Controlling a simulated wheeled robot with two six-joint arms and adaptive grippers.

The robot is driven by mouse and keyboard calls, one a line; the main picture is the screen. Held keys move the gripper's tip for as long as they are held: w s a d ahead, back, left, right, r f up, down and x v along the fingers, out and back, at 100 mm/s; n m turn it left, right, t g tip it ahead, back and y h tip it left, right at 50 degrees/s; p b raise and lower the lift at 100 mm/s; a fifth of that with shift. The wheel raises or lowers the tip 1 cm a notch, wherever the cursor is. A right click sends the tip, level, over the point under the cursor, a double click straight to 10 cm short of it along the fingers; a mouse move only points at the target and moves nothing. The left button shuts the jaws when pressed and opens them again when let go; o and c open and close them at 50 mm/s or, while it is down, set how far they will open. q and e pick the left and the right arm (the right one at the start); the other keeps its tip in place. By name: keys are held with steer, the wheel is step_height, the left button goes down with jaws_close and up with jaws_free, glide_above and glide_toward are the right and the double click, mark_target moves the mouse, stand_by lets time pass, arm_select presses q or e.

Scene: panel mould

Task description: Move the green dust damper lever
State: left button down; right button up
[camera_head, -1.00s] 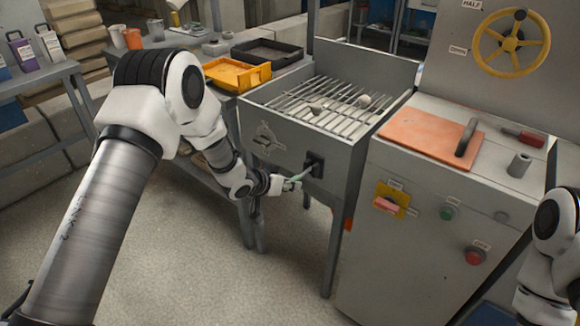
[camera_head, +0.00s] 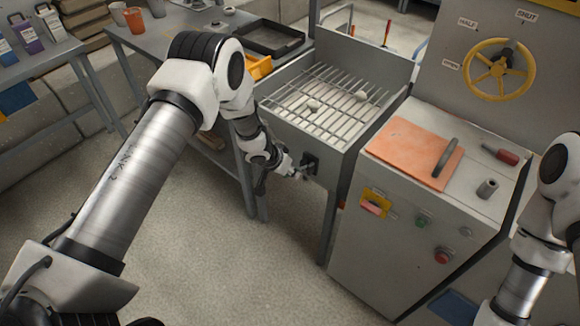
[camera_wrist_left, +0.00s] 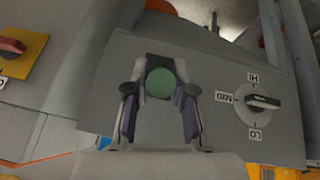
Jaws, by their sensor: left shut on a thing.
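The green lever (camera_wrist_left: 160,83) shows end-on as a round green tip in the left wrist view, between the two fingers of my left gripper (camera_wrist_left: 160,98). The fingers are shut on it. In the head view my left gripper (camera_head: 297,173) is at the lever's black mount (camera_head: 310,163) on the front of the grey grate box (camera_head: 345,165). The lever's green part is hidden by the gripper there. My right arm shows at the right edge, with its gripper out of view.
A black selector knob (camera_wrist_left: 262,102) marked HI, MID and LO sits beside the lever. The grate (camera_head: 325,100) carries small pale lumps. The cabinet to the right has an orange plate (camera_head: 412,152), buttons and a yellow handwheel (camera_head: 499,70). Open floor lies in front.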

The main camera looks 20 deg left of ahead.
arm_select(q)
steer(key=shift+w, duration=0.1)
steer(key=c, duration=1)
jaws_free()
steer(key=shift+o, duration=0.2)
steer(key=v, duration=1.2)
